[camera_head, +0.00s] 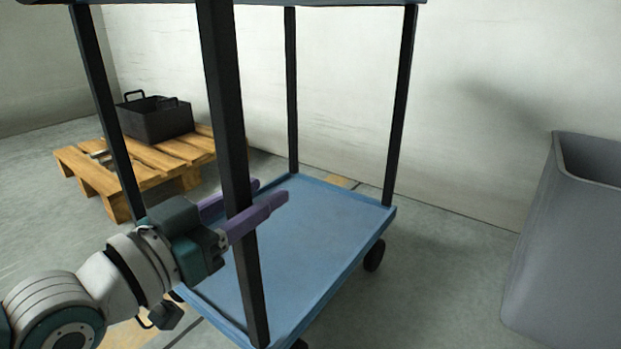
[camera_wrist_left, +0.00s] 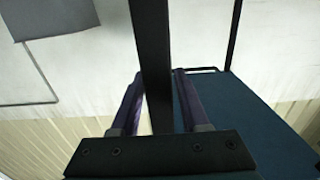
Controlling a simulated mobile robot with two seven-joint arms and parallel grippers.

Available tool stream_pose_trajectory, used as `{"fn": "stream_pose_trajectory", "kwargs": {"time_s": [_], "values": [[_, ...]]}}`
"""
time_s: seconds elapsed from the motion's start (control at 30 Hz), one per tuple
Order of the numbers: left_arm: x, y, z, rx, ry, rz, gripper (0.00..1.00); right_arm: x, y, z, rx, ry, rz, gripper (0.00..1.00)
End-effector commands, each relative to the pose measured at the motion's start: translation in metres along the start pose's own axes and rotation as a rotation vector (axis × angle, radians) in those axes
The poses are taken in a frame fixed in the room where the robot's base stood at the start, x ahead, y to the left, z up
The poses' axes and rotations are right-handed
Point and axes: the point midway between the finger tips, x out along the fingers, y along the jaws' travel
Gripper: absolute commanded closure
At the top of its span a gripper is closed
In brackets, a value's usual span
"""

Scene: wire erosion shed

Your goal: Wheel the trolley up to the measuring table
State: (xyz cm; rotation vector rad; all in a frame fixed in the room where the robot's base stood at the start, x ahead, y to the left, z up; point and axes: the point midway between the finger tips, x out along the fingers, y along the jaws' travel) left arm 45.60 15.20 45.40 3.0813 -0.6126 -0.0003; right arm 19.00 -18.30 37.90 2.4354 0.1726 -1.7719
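The trolley has black posts, a blue lower shelf (camera_head: 310,225) and an upper shelf (camera_head: 330,2) cut off by the top edge of the head view. My left gripper (camera_head: 268,192) reaches in from the left, its two purple fingers on either side of the near black post (camera_head: 222,110). The post also stands between the fingers in the left wrist view (camera_wrist_left: 153,50). Narrow gaps show beside the post there, so the gripper looks open around it. My right gripper and the measuring table are not in view.
A wooden pallet (camera_head: 160,158) with a dark handled crate (camera_head: 158,122) stands behind the trolley at left. A grey bin (camera_head: 565,250) stands at right, with clear floor between it and the trolley. A pale wall (camera_head: 480,90) runs close behind.

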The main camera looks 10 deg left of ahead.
Motion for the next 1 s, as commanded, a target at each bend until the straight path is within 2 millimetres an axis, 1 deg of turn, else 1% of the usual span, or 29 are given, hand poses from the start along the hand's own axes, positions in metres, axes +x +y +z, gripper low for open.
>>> {"fn": "stream_pose_trajectory", "kwargs": {"time_s": [0.03,0.37,1.0], "values": [[-0.0001,0.0,0.0001,0.0,0.0,0.0,0.62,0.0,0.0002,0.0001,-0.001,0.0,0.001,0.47],[-0.0002,-0.0001,0.0001,0.0,0.0,0.0,0.99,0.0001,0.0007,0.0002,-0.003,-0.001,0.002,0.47],[-0.0002,-0.0001,0.0002,0.0,0.0,0.0,1.0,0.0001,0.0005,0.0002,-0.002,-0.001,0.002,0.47]]}}
